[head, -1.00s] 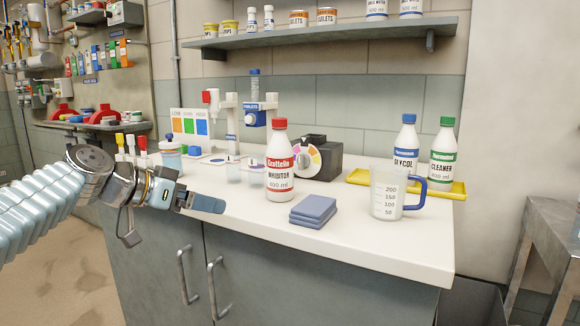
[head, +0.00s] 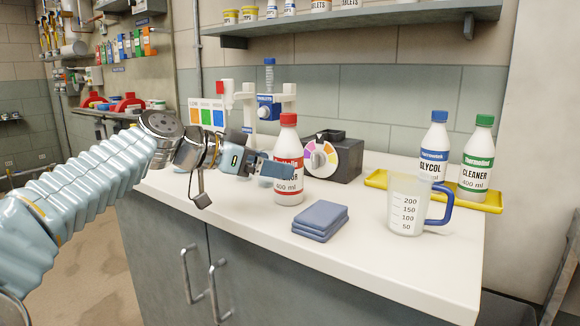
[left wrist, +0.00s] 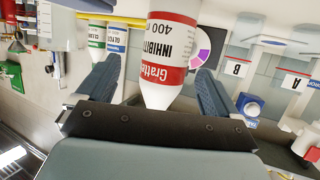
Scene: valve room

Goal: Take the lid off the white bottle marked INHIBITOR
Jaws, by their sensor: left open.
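The white INHIBITOR bottle (head: 289,193) stands upright on the white counter (head: 400,277), with a red lid (head: 288,119) on top and a red label. My left gripper (head: 278,171) is open beside it, and one finger covers part of the label in the head view. In the left wrist view the picture is upside down; the bottle (left wrist: 168,50) shows between the spread fingers of my left gripper (left wrist: 157,85). Its lid is hidden there behind the gripper body. I cannot tell whether either finger touches the bottle. My right gripper is not in view.
Blue folded cloths (head: 320,223) lie in front of the bottle. A measuring jug (head: 405,205) stands to the right. A dark box with a coloured dial (head: 345,160) is close behind.

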